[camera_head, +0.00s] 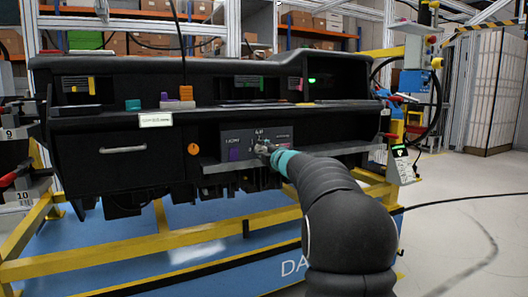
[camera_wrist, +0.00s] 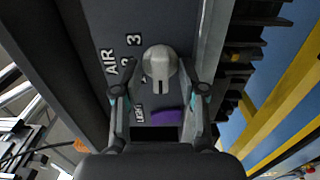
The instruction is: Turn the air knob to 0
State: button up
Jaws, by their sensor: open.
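The air knob (camera_wrist: 160,62) is a pale grey, rounded knob beside the word AIR on the dark control panel (camera_head: 228,139). The numbers 3 and 2 show near it; other marks are partly covered, and I cannot read which one it points to. My gripper (camera_wrist: 160,95) is open, with one finger to each side just below the knob in the wrist view. I cannot tell whether either finger touches it. In the head view my gripper (camera_head: 264,149) is at the panel and largely hides the knob.
A purple knob (camera_head: 234,154) by the LIGHT label sits left of my gripper; it also shows between the fingers in the wrist view (camera_wrist: 168,118). An orange round knob (camera_head: 193,147) is further left, by a drawer with a handle (camera_head: 123,149). A shelf edge overhangs the panel.

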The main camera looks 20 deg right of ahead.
jog(key=s, duration=1.2)
jog(key=shift+d, duration=0.25)
jog(key=s+d+f+m+g+h, duration=0.5)
jog(key=d+f+m+h, duration=0.25)
jog(key=f+m, duration=0.3)
jog(key=s+a+f+m+g, duration=0.2)
jog(key=s+f+m+g, duration=0.25)
jog(key=s, duration=0.35)
jog(key=s+a+f+m+g+y+p, duration=0.2)
jog(key=s+a+f+m, duration=0.1)
jog(key=s+a, duration=0.6)
jog(key=s+a+f+m+g+y+p, duration=0.2)
jog(key=s+a+f+y, duration=0.1)
jog(key=s+a, duration=0.6)
jog(key=s+a+r+n+t+y+p, duration=0.1)
jog(key=s+a+r+y+p, duration=0.1)
jog(key=s+a+r, duration=0.2)
jog(key=s+a, duration=0.3)
jog(key=a, duration=0.3)
jog(key=shift+a, duration=0.25)
